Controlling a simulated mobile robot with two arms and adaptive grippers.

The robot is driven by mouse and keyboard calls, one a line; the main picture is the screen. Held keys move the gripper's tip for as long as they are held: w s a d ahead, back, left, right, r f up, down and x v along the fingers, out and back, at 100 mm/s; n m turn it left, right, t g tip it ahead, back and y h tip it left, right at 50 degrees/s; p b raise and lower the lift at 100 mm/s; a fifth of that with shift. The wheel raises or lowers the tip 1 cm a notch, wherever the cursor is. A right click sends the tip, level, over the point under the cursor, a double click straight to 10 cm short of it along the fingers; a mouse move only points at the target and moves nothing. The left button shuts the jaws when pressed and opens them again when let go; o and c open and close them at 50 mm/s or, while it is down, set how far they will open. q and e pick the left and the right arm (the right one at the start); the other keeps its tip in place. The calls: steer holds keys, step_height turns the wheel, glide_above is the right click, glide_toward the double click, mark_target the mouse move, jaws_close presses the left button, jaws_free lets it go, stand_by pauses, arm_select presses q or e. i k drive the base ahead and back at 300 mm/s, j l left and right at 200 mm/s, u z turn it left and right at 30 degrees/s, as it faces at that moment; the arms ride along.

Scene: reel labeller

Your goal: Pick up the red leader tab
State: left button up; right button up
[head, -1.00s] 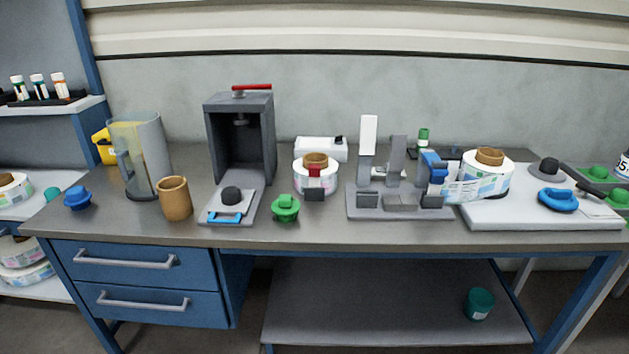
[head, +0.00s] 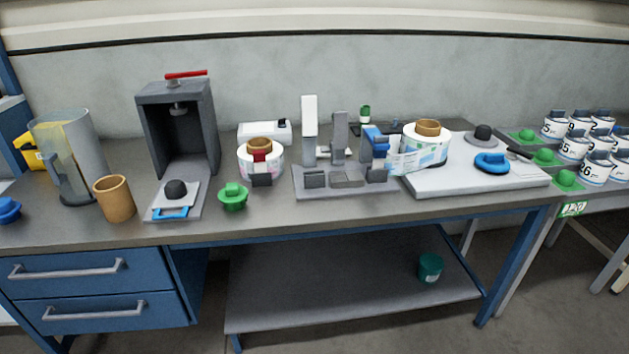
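The red leader tab (head: 260,156) shows as a small red patch on the front of a white label reel (head: 262,168) with a brown core. The reel stands on the workbench left of the middle. A dark grey block (head: 262,180) sits at the tab's lower end. I cannot tell whether it touches the tab. Neither of my grippers shows in the head view.
A green knobbed piece (head: 233,198) stands just in front of the reel. A dark press (head: 178,125) with a red lever is to its left, and a grey fixture (head: 340,182) to its right. A brown cup (head: 115,199) is near the front edge.

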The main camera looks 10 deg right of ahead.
mark_target(258, 156)
steer(key=i+l+u, duration=0.15)
steer(key=i+l, duration=0.65)
